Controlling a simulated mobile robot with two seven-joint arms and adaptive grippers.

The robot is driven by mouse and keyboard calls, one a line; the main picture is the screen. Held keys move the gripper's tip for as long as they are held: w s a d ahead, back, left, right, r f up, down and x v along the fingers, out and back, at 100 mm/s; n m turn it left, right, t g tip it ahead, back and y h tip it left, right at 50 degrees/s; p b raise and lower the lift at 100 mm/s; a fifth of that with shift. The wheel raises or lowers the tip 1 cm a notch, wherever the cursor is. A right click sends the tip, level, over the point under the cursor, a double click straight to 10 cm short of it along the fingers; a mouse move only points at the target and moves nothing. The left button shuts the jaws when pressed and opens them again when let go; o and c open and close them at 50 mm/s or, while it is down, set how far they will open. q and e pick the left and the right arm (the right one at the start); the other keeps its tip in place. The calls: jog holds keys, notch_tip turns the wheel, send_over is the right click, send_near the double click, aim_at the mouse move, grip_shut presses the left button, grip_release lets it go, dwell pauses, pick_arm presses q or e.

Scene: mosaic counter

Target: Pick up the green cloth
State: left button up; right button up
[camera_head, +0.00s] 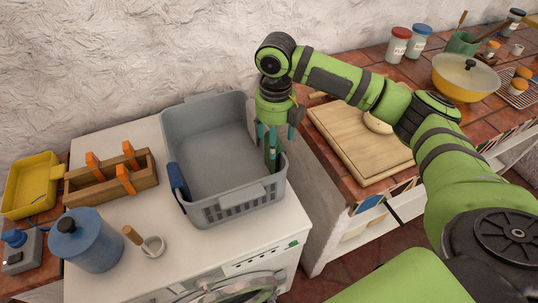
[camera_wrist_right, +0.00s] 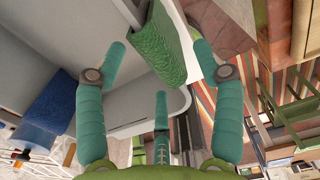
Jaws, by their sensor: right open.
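The green cloth (camera_head: 272,154) hangs over the right rim of a grey basket (camera_head: 212,208); my right gripper partly hides it in the head view. In the right wrist view the green cloth (camera_wrist_right: 158,48) shows as a textured strip draped on the rim. My right gripper (camera_head: 276,132) points down just above the cloth. Its teal fingers (camera_wrist_right: 160,76) are open, spread on either side of the cloth, and hold nothing. My left gripper is not in view.
A blue cloth (camera_head: 178,184) hangs on the basket's left rim. The basket stands on a white washing machine (camera_head: 190,262) beside a wooden caddy (camera_head: 104,186), a blue canister (camera_head: 88,246) and a small mortar (camera_head: 153,247). A cutting board (camera_head: 352,143) lies on the counter at right.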

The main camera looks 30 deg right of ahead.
aim_at(272, 164)
notch_tip(272, 164, down, 2)
jog(key=shift+w+f+p, duration=0.1)
jog(key=shift+f+p, duration=0.15)
jog(key=shift+p, duration=0.25)
jog(key=f+p, duration=0.1)
jog(key=f, duration=0.3)
jog(key=shift+a+f+p, duration=0.2)
jog(key=shift+p, duration=0.1)
jog(key=shift+w+f, duration=0.15)
jog(key=shift+f, duration=0.15)
jog(key=c, duration=1.1)
jog(key=shift+c, duration=0.8)
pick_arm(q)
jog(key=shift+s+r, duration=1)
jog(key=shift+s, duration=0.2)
